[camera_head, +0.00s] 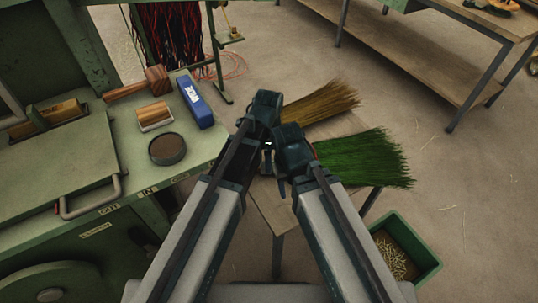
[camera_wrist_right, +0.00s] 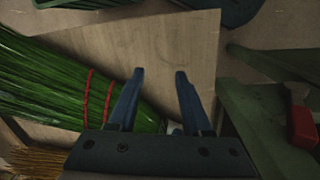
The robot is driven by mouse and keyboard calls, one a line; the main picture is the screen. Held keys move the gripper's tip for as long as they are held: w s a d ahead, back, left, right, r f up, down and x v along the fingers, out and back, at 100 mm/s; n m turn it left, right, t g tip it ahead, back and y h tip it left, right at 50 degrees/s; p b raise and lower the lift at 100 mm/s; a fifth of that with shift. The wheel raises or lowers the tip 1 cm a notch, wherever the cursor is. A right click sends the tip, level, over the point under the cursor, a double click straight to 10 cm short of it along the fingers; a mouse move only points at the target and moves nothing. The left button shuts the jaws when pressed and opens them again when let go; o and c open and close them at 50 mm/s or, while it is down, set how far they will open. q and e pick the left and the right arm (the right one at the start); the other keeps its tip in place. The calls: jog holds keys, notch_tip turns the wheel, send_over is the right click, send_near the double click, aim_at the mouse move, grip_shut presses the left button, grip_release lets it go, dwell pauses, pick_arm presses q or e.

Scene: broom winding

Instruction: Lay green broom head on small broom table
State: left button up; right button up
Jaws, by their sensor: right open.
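The green broom head (camera_head: 365,157) lies on the small broom table (camera_head: 272,207), its bristles fanning out past the table's right side. In the wrist view its green bristles (camera_wrist_right: 45,85) are at the left, crossed by red bindings, with bare tabletop (camera_wrist_right: 165,45) beside them. My right gripper (camera_head: 283,183) is over the table at the broom head's bound end. Its fingers (camera_wrist_right: 159,76) are apart with only tabletop between them. My left gripper (camera_head: 266,135) is close beside it, with its fingertips mostly hidden.
A straw-coloured broom head (camera_head: 325,104) lies behind the green one. A green bin (camera_head: 412,262) with small pieces stands at the lower right. A green machine bench on the left holds a blue box (camera_head: 195,102) and a round dark dish (camera_head: 167,148). A workbench (camera_head: 420,50) stands behind.

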notch_tip(320, 180, up, 8)
jog(key=p, duration=0.6)
jog(key=shift+p, duration=0.35)
jog(key=shift+f, duration=0.1)
